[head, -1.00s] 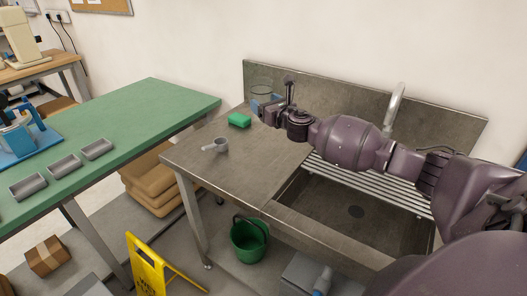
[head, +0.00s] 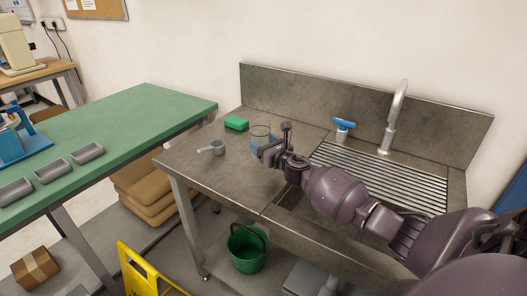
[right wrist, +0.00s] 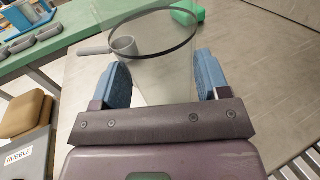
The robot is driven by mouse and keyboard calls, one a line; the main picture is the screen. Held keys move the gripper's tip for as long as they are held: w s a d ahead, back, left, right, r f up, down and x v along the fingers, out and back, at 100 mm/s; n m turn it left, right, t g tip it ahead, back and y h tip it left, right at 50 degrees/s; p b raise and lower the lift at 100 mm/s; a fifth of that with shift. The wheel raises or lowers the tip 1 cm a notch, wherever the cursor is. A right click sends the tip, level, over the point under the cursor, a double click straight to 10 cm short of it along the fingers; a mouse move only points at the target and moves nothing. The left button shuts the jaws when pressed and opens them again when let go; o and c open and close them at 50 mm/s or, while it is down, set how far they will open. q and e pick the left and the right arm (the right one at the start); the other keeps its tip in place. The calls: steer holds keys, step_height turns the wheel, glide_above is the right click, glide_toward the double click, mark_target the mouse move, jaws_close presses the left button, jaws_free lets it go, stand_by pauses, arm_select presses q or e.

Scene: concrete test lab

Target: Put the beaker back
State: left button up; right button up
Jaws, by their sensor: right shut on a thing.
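The beaker (head: 261,130) is clear glass with a dark rim. My right gripper (head: 268,147) is shut on it, over the left part of the steel sink unit. In the right wrist view the beaker (right wrist: 155,62) stands between the two blue finger pads, one on each side. I cannot tell whether its base touches the steel top. My left gripper is not in view.
A grey scoop-like cup (head: 217,147) stands left of the beaker, and a green sponge (head: 236,123) lies behind it. A green bench (head: 125,125) stands left.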

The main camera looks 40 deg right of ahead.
step_height(320, 180, down, 2)
steer(key=shift+f, duration=0.1)
steer(key=shift+r, duration=0.25)
steer(key=shift+f, duration=0.25)
steer(key=o, duration=1.3)
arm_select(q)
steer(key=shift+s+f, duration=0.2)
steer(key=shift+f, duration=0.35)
arm_select(e)
steer(key=shift+r, duration=0.1)
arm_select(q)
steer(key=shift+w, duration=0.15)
